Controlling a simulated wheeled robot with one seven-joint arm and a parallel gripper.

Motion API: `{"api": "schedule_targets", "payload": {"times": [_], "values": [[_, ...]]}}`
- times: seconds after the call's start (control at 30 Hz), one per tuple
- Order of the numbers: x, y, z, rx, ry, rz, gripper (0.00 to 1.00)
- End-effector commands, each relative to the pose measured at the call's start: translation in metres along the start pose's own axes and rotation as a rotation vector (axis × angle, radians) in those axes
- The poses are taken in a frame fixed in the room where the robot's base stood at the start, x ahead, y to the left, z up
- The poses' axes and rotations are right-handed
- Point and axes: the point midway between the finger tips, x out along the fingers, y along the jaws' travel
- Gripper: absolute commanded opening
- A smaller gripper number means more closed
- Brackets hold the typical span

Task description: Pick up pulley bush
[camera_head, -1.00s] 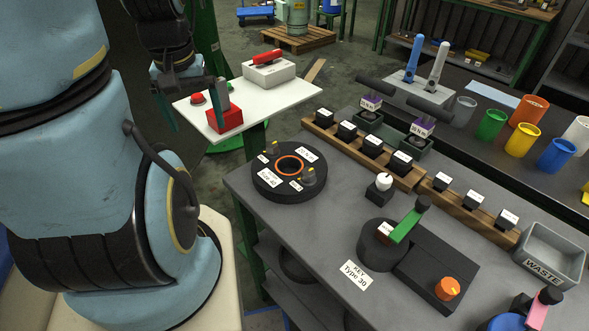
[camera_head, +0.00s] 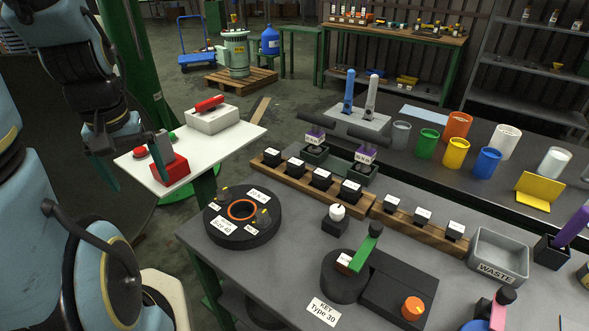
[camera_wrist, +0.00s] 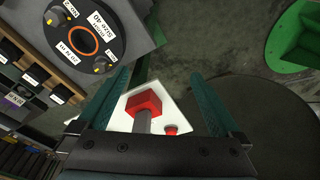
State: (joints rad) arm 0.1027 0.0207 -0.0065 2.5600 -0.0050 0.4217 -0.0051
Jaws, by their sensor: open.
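My gripper (camera_head: 133,162) is open and empty near the small white table, left of the red block. In the wrist view my gripper (camera_wrist: 160,80) has its two teal fingers spread wide, with nothing held between them.
The white table (camera_head: 230,140) holds a red block (camera_head: 170,172) and a white box (camera_head: 211,121). The grey bench (camera_head: 285,265) carries labelled black blocks on wooden rails (camera_head: 300,185), a green-handled device (camera_head: 364,248) and a WASTE bin (camera_head: 498,256). Coloured cups stand behind.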

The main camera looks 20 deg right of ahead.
Motion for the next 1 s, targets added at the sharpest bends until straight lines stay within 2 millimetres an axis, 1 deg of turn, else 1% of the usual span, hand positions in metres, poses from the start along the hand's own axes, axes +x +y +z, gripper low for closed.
{"api": "schedule_targets", "payload": {"times": [0.17, 0.23, 0.27, 0.37, 0.4, 0.47, 0.5, 0.57, 0.6, 0.67, 0.7, 0.77, 0.8, 0.9, 1.0], "values": [[0.0, 0.0, 0.0, 0.0, 0.0, 0.0, 1.0], [0.002, 0.004, -0.006, 0.003, -0.002, 0.003, 1.0], [0.003, 0.007, -0.01, 0.006, -0.004, 0.005, 1.0], [0.01, 0.029, -0.036, 0.019, -0.018, 0.016, 1.0], [0.014, 0.043, -0.051, 0.026, -0.026, 0.022, 1.0], [0.022, 0.069, -0.074, 0.039, -0.044, 0.029, 1.0], [0.027, 0.09, -0.089, 0.047, -0.055, 0.033, 1.0], [0.035, 0.124, -0.109, 0.061, -0.071, 0.036, 1.0], [0.04, 0.148, -0.12, 0.071, -0.083, 0.036, 1.0], [0.048, 0.187, -0.133, 0.088, -0.097, 0.035, 1.0], [0.052, 0.212, -0.139, 0.1, -0.106, 0.032, 1.0], [0.059, 0.25, -0.144, 0.118, -0.118, 0.028, 1.0], [0.063, 0.272, -0.145, 0.129, -0.124, 0.024, 1.0], [0.069, 0.32, -0.143, 0.155, -0.133, 0.016, 1.0], [0.072, 0.35, -0.139, 0.172, -0.138, 0.011, 1.0]]}}
